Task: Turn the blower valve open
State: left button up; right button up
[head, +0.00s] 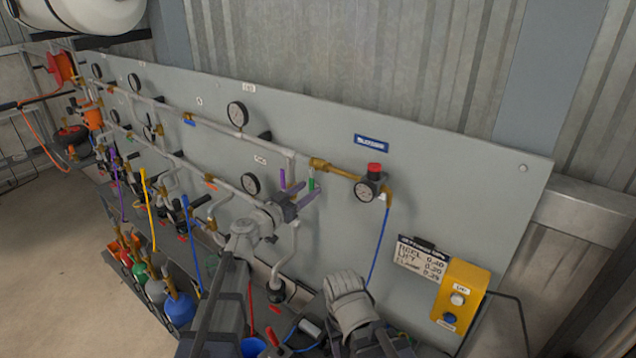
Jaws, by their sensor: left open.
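My left gripper (296,186) has purple fingers spread apart, open and empty. My right gripper is not in view.
The grey panel (450,190) carries pipes and several gauges. A gauge with a red knob (374,169) hangs right of the lever, with a blue hose (379,240) below. A yellow button box (460,300) is at lower right. Coloured bottles (179,307) stand at lower left.

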aim_at(313, 186)
pick_arm(q)
jog(key=x, duration=0.5)
jog(key=shift+w+d, duration=0.25)
jog(key=shift+w, duration=0.1)
jog(key=shift+s, duration=0.1)
grip_shut()
dwell(1.0)
